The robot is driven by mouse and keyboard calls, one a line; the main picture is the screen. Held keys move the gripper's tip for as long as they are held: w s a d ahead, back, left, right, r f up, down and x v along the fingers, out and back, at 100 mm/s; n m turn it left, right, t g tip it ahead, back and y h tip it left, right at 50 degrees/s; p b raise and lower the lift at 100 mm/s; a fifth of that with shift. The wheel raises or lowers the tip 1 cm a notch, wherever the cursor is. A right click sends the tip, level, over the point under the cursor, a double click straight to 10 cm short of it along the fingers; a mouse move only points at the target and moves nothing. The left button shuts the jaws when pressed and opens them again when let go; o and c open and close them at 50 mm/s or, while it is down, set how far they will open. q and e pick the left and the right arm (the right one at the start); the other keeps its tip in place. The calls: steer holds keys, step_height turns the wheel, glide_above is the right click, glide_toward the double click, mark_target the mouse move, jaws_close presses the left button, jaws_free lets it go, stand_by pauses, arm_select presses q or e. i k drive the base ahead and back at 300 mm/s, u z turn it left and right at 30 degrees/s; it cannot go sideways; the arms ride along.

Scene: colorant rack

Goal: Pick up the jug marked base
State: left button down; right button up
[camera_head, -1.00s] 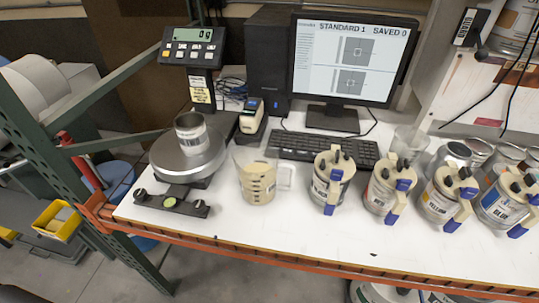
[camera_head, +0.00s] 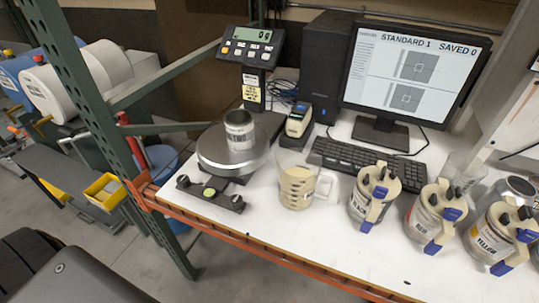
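A clear jug with beige contents and a handle on its right side (camera_head: 297,187) stands upright on the white bench near the front edge. It is the only handled clear jug with beige contents in view. A marking on it is too small to read. Neither of my grippers is in view.
A scale (camera_head: 232,160) bearing a metal can (camera_head: 239,130) stands left of the jug; its display (camera_head: 252,40) reads 0 g. Canisters (camera_head: 374,197) stand to the right. A keyboard (camera_head: 365,162) lies behind, below a monitor (camera_head: 415,70). A green post (camera_head: 75,85) rises at left.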

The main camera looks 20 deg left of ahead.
mark_target(299, 170)
steer(key=z, duration=0.3)
steer(key=k, duration=0.4)
steer(key=z, duration=1.5)
steer(key=i, duration=0.85)
steer(key=u, duration=2.55)
